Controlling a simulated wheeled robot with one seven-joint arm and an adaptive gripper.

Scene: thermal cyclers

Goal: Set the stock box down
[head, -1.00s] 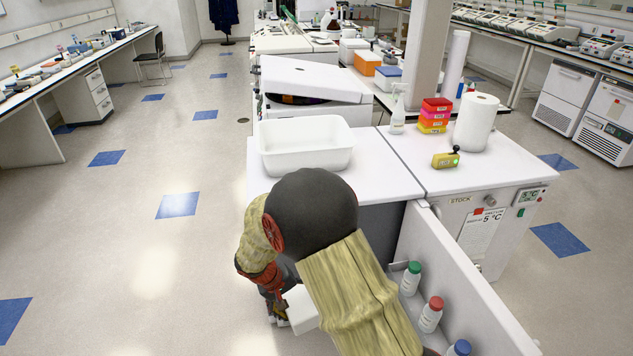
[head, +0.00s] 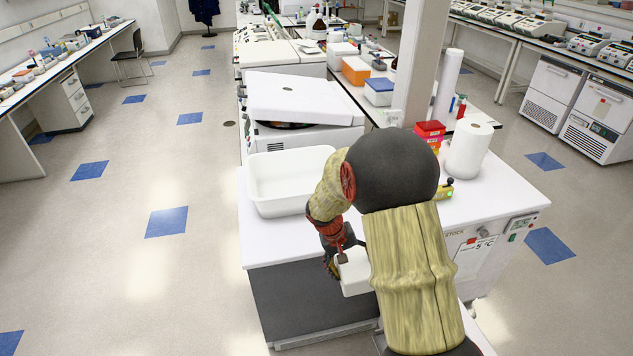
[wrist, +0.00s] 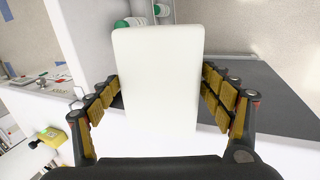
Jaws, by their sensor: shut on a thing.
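The stock box is a plain white box (wrist: 160,75) held between the two yellow-padded fingers of my gripper (wrist: 165,100) in the wrist view. In the head view my gripper (head: 337,262) is shut on the white box (head: 355,272), near the front edge of the white bench top (head: 290,236). The box looks a little tilted in the head view. My own arm hides part of the bench, and whether the box touches anything below cannot be told.
A white open tub (head: 285,185) stands on the bench's left part. A paper roll (head: 468,148), red and orange boxes (head: 429,132) and a small yellow device (head: 446,190) stand to the right. Bare bench top lies in front of the tub.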

